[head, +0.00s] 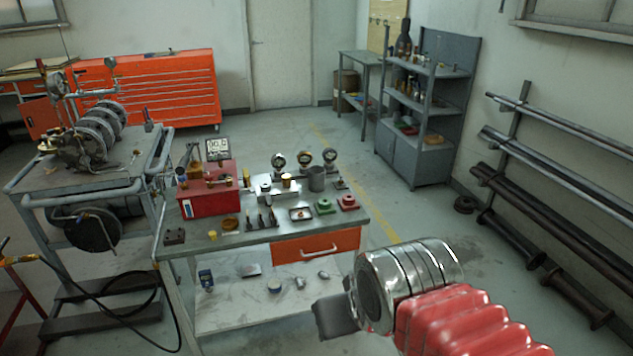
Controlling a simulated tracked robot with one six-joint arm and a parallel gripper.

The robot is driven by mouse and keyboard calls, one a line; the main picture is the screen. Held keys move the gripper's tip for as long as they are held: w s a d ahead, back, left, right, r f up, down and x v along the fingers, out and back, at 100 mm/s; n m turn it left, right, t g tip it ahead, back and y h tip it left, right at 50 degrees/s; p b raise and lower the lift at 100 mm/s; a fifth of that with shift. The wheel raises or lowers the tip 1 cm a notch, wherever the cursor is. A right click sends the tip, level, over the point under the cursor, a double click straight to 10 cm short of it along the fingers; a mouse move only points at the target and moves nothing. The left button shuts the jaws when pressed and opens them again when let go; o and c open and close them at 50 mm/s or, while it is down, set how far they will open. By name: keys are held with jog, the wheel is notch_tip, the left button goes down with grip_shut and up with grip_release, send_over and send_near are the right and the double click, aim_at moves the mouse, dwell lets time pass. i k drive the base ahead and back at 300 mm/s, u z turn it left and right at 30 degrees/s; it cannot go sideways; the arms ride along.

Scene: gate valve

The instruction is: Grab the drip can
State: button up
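My gripper (333,318) is low in the picture, in front of the bench's right side and apart from the can. Only one dark block of its end shows clearly, so its opening cannot be made out. Nothing is visibly held.
The workbench (262,236) is crowded: a red box (209,197), several gauges (304,157), a green part (325,206) and a red part (348,202) near the can. Pipe racks (560,190) line the right wall.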

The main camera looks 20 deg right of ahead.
aim_at(317, 179)
jog(key=k, duration=0.6)
jog(key=u, duration=0.45)
jog(key=i, duration=0.5)
jog(key=u, duration=0.6)
jog(key=i, duration=0.85)
jog(key=z, duration=0.45)
jog(key=i, duration=1)
jog(key=z, duration=0.25)
